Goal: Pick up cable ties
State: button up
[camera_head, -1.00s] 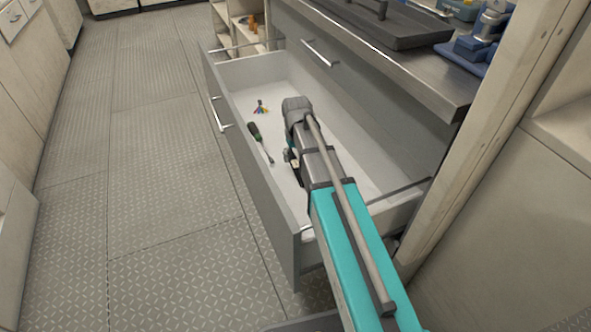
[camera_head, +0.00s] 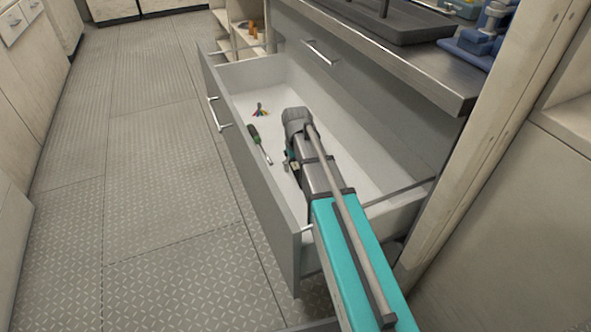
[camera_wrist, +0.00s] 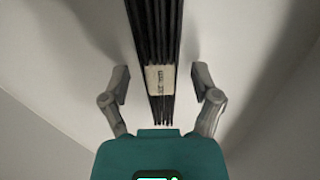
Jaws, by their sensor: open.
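The cable ties (camera_wrist: 157,40) are a bundle of thin black strips with a pale label band (camera_wrist: 160,80) around them. In the wrist view they run from the top edge down to between the fingers. My gripper (camera_wrist: 160,85) is open, with one finger on each side of the bundle and a gap on both sides. In the head view my arm reaches into the open drawer (camera_head: 248,180); the fingers and the cable ties are largely hidden there by the arm.
A screwdriver (camera_head: 260,145) with a green and black handle lies in the drawer, left of my arm. A small multicoloured bunch (camera_head: 261,111) lies farther back. The drawer walls stand close around the arm. A worktop (camera_head: 440,75) overhangs at the right.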

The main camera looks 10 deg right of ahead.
grip_shut()
dwell(0.3)
jog(key=shift+r, duration=0.2)
notch_tip(320, 180, up, 2)
jog(key=p, duration=0.2)
jog(key=shift+r+p, duration=0.15)
jog(key=shift+p, duration=0.2)
jog(key=s+a+r+p, duration=0.8)
jog(key=s+r+p, duration=0.2)
jog(key=s, duration=0.1)
jog(key=shift+s+r, duration=0.15)
jog(key=shift+s, duration=0.1)
dwell(0.4)
